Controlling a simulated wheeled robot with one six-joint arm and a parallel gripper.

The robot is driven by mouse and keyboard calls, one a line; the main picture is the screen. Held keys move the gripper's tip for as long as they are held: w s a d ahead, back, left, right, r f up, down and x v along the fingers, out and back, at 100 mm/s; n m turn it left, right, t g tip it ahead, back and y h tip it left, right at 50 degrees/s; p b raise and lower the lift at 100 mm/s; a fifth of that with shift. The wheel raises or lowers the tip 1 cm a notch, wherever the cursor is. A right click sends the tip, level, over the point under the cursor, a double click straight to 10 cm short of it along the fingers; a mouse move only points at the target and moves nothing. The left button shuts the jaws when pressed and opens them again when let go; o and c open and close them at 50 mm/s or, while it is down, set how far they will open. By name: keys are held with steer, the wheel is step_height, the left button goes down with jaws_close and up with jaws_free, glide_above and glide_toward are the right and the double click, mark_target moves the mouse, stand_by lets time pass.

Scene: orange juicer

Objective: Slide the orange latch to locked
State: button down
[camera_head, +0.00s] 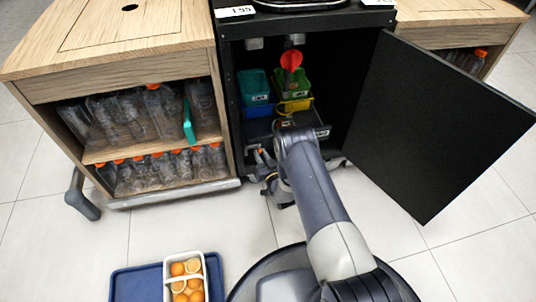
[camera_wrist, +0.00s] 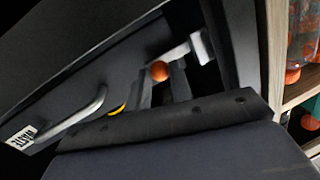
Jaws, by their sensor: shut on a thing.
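The orange latch (camera_wrist: 159,71) shows in the wrist view as a small round orange knob by a pale metal piece, near the cabinet's side. My gripper (camera_wrist: 163,82) has its two grey fingers at the knob and is shut on it; the fingers hide part of it. In the head view, my gripper (camera_head: 264,160) is low at the left front of the black cabinet, beside a small orange spot. Whether the latch is locked cannot be told.
A drawer marked WASTE (camera_wrist: 24,137) with a metal handle (camera_wrist: 85,118) is near my gripper. The black cabinet door (camera_head: 440,110) stands open at right. Green bins (camera_head: 293,82) are inside. A bottle shelf (camera_head: 150,140) is left; a basket of oranges (camera_head: 186,275) is in front.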

steer(key=shift+a, duration=0.2)
steer(key=c, duration=1.3)
jaws_free()
steer(key=shift+a, duration=0.1)
steer(key=shift+o, duration=0.2)
steer(key=p+v, duration=0.4)
steer(key=v, duration=0.7)
steer(key=shift+w+f, duration=0.1)
